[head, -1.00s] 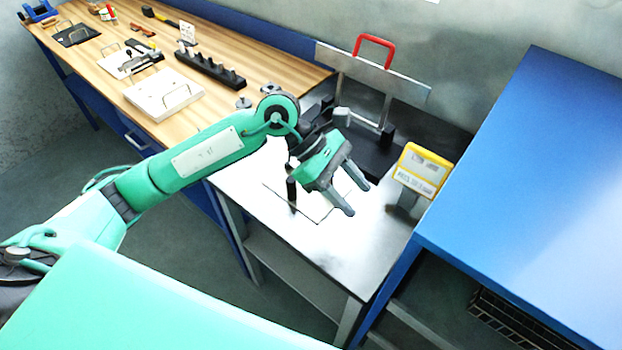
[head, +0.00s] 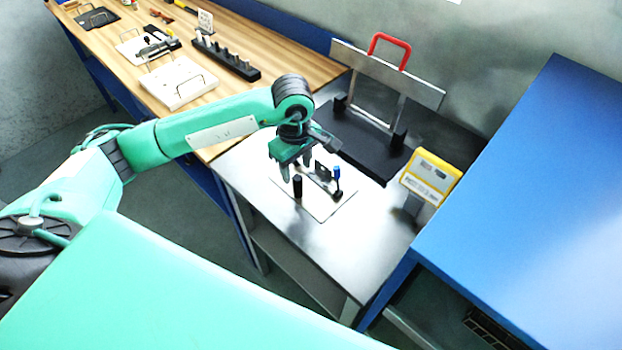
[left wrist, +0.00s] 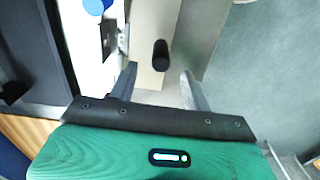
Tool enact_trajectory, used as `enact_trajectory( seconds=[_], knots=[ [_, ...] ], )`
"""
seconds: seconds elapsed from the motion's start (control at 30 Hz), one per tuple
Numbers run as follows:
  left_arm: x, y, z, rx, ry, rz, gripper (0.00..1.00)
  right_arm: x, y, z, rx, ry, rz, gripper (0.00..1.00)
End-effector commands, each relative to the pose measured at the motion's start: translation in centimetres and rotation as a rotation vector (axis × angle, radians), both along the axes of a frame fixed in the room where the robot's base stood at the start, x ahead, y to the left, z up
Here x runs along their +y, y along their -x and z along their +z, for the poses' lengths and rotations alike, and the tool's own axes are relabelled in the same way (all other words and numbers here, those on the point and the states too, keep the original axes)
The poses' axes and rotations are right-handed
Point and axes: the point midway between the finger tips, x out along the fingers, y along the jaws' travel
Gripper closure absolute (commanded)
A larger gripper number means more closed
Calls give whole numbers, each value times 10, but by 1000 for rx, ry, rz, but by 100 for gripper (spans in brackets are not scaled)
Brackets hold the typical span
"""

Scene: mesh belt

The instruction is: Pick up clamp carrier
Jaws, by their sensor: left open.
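The clamp carrier is a thin pale plate (head: 325,208) on the steel-topped table. It bears an upright black post (head: 298,186) and a small clamp with a blue tip (head: 337,172). My left gripper (head: 297,168) is open and points down above the carrier's far-left part, close to the post. In the left wrist view, the black post (left wrist: 161,55) stands just beyond the gap between the open fingers (left wrist: 158,86). The clamp's metal part (left wrist: 116,38) and blue tip (left wrist: 94,6) lie to its left. Nothing is between the fingers. My right gripper is out of view.
Behind the carrier is a black base with a metal frame and red handle (head: 390,48). A yellow-framed display (head: 431,175) stands at the right, beside a blue cabinet (head: 530,190). The wooden bench (head: 225,100) at left holds a white plate (head: 180,82) and tools.

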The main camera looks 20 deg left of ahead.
Motion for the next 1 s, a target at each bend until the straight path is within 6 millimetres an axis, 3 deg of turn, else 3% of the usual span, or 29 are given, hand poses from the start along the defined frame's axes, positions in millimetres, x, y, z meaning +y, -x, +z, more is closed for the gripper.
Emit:
enact_trajectory(
  seconds=[0.27,0.6,0.9,1.0],
  knots=[
    [-1,1,-18,4,1,-1,51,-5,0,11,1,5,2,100],
    [-1,2,-59,2,2,1,51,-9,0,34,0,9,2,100],
    [-1,1,-65,-1,1,-1,51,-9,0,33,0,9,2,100],
    [-1,1,-65,-1,1,-1,70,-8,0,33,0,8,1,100]
  ],
)
